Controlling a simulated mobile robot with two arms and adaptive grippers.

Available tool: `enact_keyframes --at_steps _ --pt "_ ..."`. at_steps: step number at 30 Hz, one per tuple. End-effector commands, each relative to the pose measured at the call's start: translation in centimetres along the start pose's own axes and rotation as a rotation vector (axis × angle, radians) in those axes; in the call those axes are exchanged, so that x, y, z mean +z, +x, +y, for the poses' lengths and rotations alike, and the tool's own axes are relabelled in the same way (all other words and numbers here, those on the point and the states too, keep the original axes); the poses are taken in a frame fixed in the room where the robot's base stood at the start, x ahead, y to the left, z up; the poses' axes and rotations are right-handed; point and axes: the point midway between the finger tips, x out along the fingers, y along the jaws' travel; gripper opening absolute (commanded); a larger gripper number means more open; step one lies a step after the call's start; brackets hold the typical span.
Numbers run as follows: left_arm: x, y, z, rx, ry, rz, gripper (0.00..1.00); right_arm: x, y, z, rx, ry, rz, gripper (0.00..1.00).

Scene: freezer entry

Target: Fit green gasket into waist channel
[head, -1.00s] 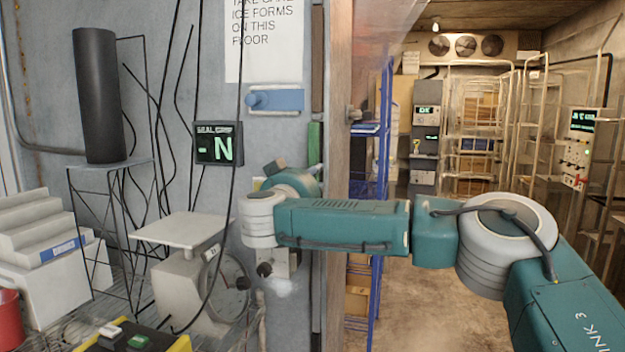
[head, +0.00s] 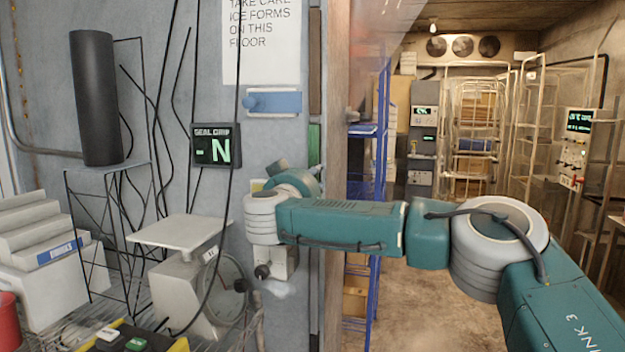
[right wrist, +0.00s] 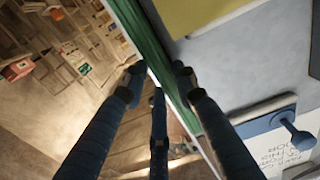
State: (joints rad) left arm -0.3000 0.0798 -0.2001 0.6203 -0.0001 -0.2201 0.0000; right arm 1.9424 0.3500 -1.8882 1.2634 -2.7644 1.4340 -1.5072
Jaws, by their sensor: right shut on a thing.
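The green gasket shows as a narrow upright green strip (head: 315,146) at the grey panel's edge in the head view, just above my right wrist. In the right wrist view it is a long green band (right wrist: 139,33) running down from the top between my fingertips. My right gripper (right wrist: 158,86) is shut on it, with blue-black fingers on either side. In the head view the fingertips are hidden behind my own wrist. The waist channel itself is not clearly seen; I cannot tell whether the gasket sits in it. My left gripper is out of view.
A blue latch handle (head: 273,102) and a "SEAL GRIP" display (head: 216,146) are on the grey panel. A scale (head: 187,258), a black cylinder (head: 96,98) and a black-yellow tray (head: 178,345) stand left. The freezer room with a blue rack (head: 368,187) opens right.

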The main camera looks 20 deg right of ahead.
Motion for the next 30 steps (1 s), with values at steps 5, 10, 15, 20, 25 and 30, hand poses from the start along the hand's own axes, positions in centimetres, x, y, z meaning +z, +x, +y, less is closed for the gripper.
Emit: enact_keyframes --at_steps 5,10,15,20,25,30 --pt "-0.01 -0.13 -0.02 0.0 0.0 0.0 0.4 -0.05 0.39 0.01 0.001 0.0 0.001 0.0" --pt "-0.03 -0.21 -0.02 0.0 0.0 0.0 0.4 -0.07 0.78 0.01 0.0 0.0 0.001 0.0" --pt "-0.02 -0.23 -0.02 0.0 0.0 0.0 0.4 -0.15 0.96 0.05 0.0 0.001 0.003 0.36" --pt "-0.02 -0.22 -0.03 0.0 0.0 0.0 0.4 -0.1 0.94 0.04 0.0 0.0 0.002 0.5" --pt "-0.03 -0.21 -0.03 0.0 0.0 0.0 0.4 0.01 0.92 0.02 0.0 0.0 0.0 0.58" --pt "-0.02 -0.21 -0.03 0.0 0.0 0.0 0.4 0.01 0.91 0.01 0.0 -0.001 0.0 0.73"
